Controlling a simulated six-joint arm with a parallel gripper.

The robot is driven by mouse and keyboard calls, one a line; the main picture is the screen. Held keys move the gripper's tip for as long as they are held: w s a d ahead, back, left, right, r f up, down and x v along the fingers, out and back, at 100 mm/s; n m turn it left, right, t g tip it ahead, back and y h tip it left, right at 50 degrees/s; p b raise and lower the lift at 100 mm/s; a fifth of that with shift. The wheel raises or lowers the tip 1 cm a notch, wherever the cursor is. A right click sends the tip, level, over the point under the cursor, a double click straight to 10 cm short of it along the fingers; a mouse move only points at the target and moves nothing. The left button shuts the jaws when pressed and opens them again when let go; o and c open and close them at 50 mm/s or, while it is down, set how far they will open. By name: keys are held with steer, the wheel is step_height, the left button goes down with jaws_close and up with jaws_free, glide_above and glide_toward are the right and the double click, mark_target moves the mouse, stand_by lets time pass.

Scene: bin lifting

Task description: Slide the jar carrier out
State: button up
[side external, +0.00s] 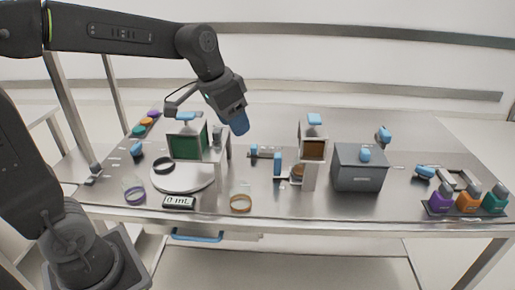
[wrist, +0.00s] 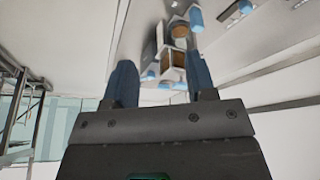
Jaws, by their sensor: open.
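My gripper (side external: 239,124) hangs above the table, right of the green-windowed unit (side external: 187,143), touching nothing. In the wrist view my gripper (wrist: 160,62) shows its two blue fingers apart with nothing held between them. No part is clearly marked as the jar carrier. A low piece with an orange-brown round part (side external: 297,172) sits at the foot of the brown-windowed unit (side external: 314,150), beside an upright blue handle (side external: 277,163). The brown-windowed unit also shows in the wrist view (wrist: 172,68), partly behind the fingers.
A white round plate (side external: 183,180) bears a black ring, behind a "0 mL" display (side external: 179,202). A grey box (side external: 360,175) with a blue knob stands right. Purple (side external: 440,201), orange (side external: 468,201) and green (side external: 495,201) containers stand far right. A blue handle (side external: 197,238) is under the front edge.

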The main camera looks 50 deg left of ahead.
steer(key=w+a+f+n+g, duration=0.2)
steer(key=w+n, duration=0.3)
steer(key=w, duration=0.5)
steer(key=n+g+y, duration=0.1)
steer(key=n+g, duration=0.1)
steer(key=n, duration=0.4)
glide_above(278, 155)
step_height(278, 155, down, 8)
step_height(278, 155, down, 13)
steer(key=shift+w+a+r, duration=0.1)
jaws_close()
